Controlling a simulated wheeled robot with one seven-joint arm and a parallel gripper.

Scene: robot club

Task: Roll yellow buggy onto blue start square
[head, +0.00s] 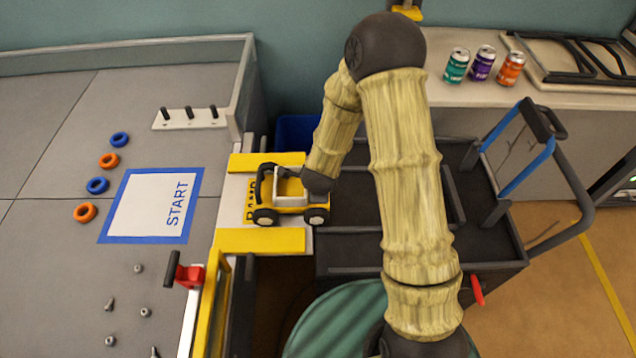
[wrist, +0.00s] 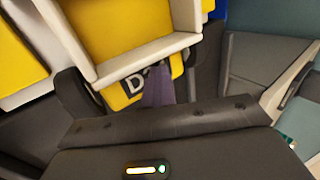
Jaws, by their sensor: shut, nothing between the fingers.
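The yellow buggy (head: 290,203), with black wheels, a dark roll bar and a white frame, stands on the ramp (head: 235,200) between the arena table and the dark cart. The start square (head: 140,207), white with a blue border and the word START, lies flat on the table to the buggy's left and is empty. My gripper is at the buggy's right rear, largely hidden by my wrist in the head view. In the wrist view, the shut gripper (wrist: 157,88) is close to the buggy's yellow, white-rimmed body (wrist: 125,30); I cannot tell whether they touch.
Yellow strips (head: 260,240) flank the ramp. A red clamp (head: 188,275) stands at the table's near edge. Blue and orange rings (head: 97,185) lie left of the square, and loose bolts (head: 110,305) below it. The table between ramp and square is clear.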

